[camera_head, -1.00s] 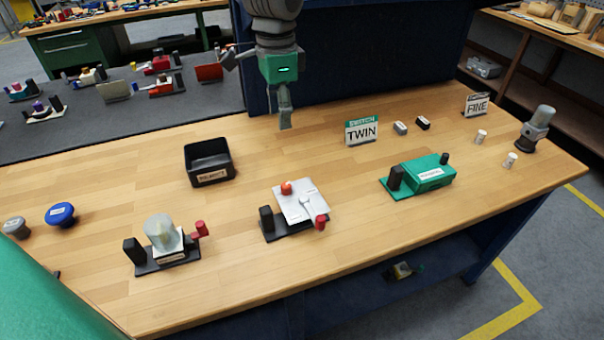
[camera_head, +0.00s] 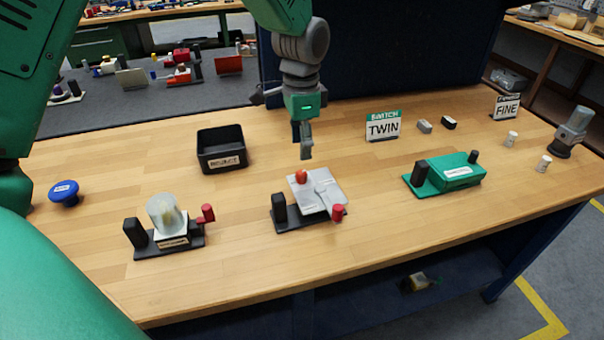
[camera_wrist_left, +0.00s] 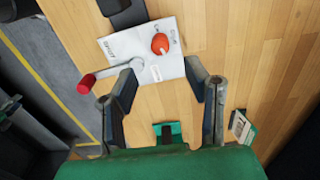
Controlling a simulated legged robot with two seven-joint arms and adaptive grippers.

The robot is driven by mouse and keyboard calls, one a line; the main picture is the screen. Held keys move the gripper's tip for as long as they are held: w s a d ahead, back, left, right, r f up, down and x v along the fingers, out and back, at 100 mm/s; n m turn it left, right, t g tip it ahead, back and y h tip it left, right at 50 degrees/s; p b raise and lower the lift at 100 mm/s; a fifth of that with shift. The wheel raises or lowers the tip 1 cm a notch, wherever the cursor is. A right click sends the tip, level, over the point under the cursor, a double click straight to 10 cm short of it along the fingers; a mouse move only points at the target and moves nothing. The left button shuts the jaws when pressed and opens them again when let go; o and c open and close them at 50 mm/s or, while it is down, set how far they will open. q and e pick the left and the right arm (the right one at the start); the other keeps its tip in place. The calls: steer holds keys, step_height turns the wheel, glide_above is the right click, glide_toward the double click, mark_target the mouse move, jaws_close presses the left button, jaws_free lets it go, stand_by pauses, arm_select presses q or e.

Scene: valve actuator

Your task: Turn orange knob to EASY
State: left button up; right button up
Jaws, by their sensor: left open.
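The orange knob (camera_head: 301,176) sits on the far-left corner of a light grey plate (camera_head: 322,194) on a dark base. It also shows in the left wrist view (camera_wrist_left: 160,43), on the plate (camera_wrist_left: 135,50) with lettering too small to read for certain. A grey lever with a red handle (camera_head: 338,212) is on the same device. My left gripper (camera_head: 304,154) points down just above and behind the knob, apart from it. In the left wrist view its two fingers (camera_wrist_left: 165,75) are spread wide and empty, with the knob beyond their tips. My right gripper is not in view.
A black bin (camera_head: 221,150) stands at the back left. A device with a clear dome (camera_head: 166,218) is to the left, a green box device (camera_head: 455,172) to the right. A TWIN sign (camera_head: 383,126) stands behind. Bare wood surrounds the knob's device.

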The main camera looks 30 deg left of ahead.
mark_target(301, 172)
arm_select(q)
step_height(301, 172, down, 9)
steer(key=shift+w+a+r, duration=0.1)
steer(key=shift+r, duration=0.05)
jaws_close()
